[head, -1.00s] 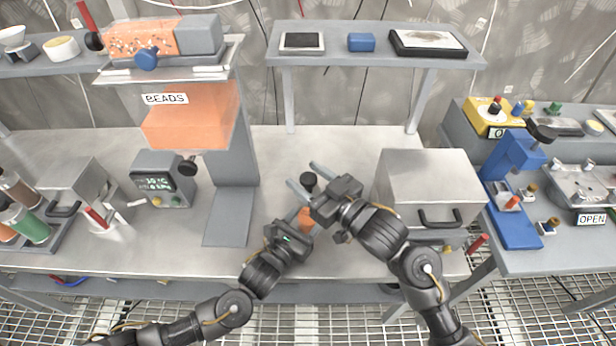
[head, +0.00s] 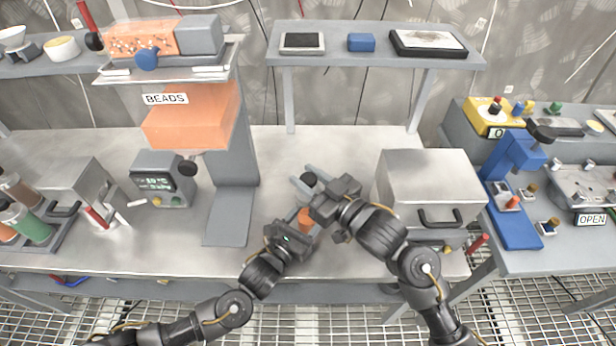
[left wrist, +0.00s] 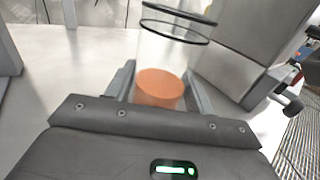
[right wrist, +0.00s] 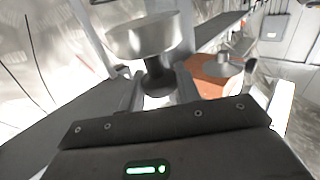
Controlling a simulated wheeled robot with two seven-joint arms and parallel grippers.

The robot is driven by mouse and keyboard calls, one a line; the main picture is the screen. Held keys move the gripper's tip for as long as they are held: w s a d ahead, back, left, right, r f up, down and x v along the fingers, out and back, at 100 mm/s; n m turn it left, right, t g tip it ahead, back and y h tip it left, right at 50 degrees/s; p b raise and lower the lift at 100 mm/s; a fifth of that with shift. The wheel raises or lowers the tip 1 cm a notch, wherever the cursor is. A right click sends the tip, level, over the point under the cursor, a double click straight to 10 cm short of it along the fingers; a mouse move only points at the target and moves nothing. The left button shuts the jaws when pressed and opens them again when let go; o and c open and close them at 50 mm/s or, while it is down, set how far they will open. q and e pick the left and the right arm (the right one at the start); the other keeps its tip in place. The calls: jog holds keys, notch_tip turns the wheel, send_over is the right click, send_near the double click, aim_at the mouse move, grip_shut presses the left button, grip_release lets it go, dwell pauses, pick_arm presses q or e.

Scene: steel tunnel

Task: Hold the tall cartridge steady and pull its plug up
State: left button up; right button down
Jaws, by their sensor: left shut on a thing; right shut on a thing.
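The tall cartridge is a clear tube with an orange filling (left wrist: 160,88) and black rings near its top. In the head view its orange part (head: 306,219) shows between the arms. My left gripper (head: 299,218) is shut around the cartridge's lower part, one finger on each side. The plug's black round knob (head: 308,179) stands above the cartridge. My right gripper (head: 310,176) is shut on the knob, which also shows between its fingers in the right wrist view (right wrist: 158,80). The tube's middle is largely hidden by my right gripper in the head view.
A grey stand (head: 231,215) with an orange BEADS hopper (head: 190,115) is left of the cartridge. A steel box with a handle (head: 430,180) is close on the right. A shelf (head: 375,50) spans behind. Bare bench lies behind the grippers.

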jog(key=c, duration=1)
grip_release()
jog(key=v, duration=1.2)
pick_arm(q)
jog(key=o, duration=1.2)
jog(key=shift+c, duration=0.2)
